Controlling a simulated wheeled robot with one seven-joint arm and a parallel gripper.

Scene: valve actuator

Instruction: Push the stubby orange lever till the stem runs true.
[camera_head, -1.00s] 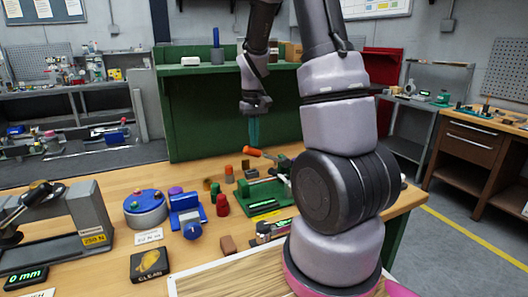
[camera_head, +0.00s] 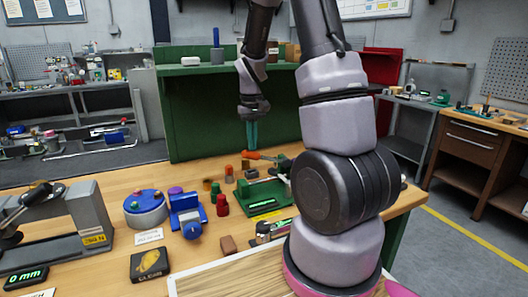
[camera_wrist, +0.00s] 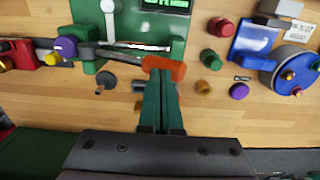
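The stubby orange lever (camera_head: 253,155) belongs to the green valve actuator (camera_head: 262,195) on the wooden bench. In the wrist view its orange end (camera_wrist: 164,68) sits just ahead of my fingertips, on a grey arm running left. My gripper (camera_head: 252,148) points down at the orange end from above. In the wrist view its green fingers (camera_wrist: 163,84) lie close together with nothing seen between them. The tips overlap the near edge of the lever, but I cannot tell whether they touch. A pale metal rod (camera_wrist: 109,22) shows on the green body, beside a lit display (camera_wrist: 165,4).
Small red (camera_head: 222,205), orange and brass pieces stand left of the actuator. A blue device (camera_head: 187,214) and a round grey-blue box (camera_head: 146,209) stand farther left. A green shelf unit (camera_head: 220,110) rises behind the bench. My arm hides part of the bench's right side.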

